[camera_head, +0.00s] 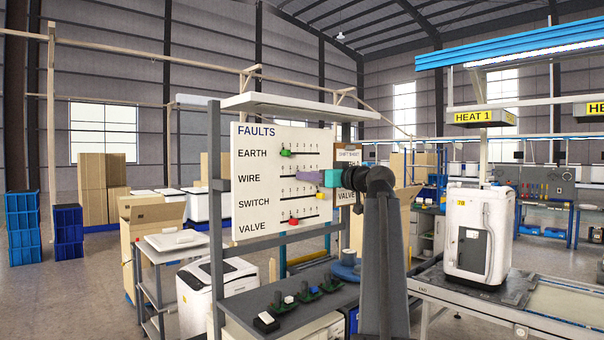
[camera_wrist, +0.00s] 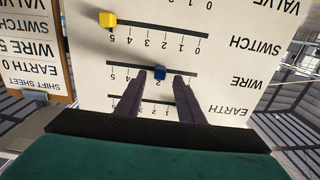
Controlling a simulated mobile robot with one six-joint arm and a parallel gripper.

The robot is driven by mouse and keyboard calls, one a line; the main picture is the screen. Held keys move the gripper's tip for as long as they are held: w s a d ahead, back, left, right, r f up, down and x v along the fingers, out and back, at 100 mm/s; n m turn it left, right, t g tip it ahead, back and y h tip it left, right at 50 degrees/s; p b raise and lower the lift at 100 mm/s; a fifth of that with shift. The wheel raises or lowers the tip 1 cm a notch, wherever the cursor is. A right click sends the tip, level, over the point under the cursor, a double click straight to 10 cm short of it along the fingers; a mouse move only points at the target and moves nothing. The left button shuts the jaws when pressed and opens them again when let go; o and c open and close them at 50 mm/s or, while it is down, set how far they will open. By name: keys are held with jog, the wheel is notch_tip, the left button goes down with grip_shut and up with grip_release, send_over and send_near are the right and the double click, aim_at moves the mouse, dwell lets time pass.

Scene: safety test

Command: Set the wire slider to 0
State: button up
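The white FAULTS board (camera_head: 255,190) has four labelled slider rows. In the wrist view, which is upside down, the blue wire slider (camera_wrist: 160,73) sits near 2 on the WIRE scale (camera_wrist: 120,64). The 0 end of that scale is to the right in that view. My gripper (camera_wrist: 161,78) is open, with one dark finger on each side of the blue slider and a small gap visible on both sides. In the head view my gripper (camera_head: 310,177) is at the WIRE row and hides the slider.
The green earth slider (camera_head: 285,153) is just above, and the yellow switch slider (camera_head: 311,195) is just below; it also shows in the wrist view (camera_wrist: 107,19). The red valve slider (camera_head: 293,221) is lowest. A shift sheet (camera_wrist: 28,75) beside the board appears to read WIRE 5.

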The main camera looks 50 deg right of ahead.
jog(key=shift+w, duration=1.15)
jog(key=shift+d, duration=0.1)
grip_shut()
